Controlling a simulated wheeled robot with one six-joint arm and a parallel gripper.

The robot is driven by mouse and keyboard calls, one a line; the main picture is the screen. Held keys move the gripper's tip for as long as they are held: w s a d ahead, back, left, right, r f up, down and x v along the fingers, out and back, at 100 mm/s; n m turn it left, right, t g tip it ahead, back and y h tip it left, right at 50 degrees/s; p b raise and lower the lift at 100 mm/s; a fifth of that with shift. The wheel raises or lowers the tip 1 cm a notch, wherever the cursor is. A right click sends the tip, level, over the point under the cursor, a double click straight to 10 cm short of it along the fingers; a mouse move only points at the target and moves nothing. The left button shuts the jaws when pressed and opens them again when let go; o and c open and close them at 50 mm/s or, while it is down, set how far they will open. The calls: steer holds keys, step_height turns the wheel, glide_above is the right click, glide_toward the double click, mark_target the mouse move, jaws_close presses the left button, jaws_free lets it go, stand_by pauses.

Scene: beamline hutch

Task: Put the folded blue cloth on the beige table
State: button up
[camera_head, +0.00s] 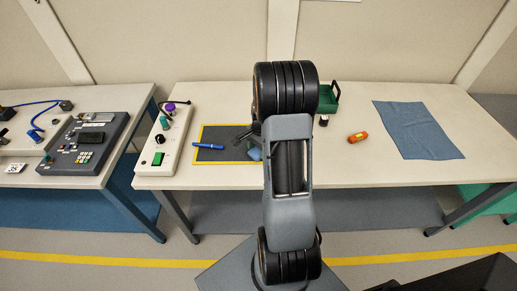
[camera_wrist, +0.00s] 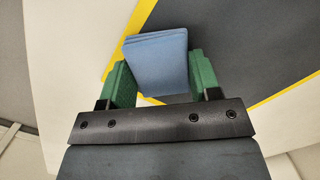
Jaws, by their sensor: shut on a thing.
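The folded blue cloth (camera_wrist: 158,62) is a small, thick blue block between the green fingers of my gripper (camera_wrist: 157,78) in the wrist view. My gripper is shut on it. In the head view a small part of the cloth (camera_head: 256,154) shows left of my arm, by the right side of the yellow-edged mat. My arm hides much of the gripper there. The beige table (camera_head: 365,172) lies below. I cannot tell whether the cloth touches a surface.
The dark mat (camera_head: 222,154) holds a blue pen (camera_head: 208,146). A control box (camera_head: 164,140) stands at left, a green box (camera_head: 328,98) behind my arm. An orange object (camera_head: 357,137) and a spread blue cloth (camera_head: 417,130) lie at right. Bare tabletop shows between them.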

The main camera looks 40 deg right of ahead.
steer(key=shift+f, duration=0.25)
steer(key=o, duration=1.1)
steer(key=shift+c, duration=0.2)
steer(key=shift+r, duration=0.15)
step_height(320, 180, up, 14)
steer(key=d, duration=0.1)
steer(key=shift+d+f, duration=0.2)
steer(key=shift+d, duration=0.1)
steer(key=shift+d, duration=0.1)
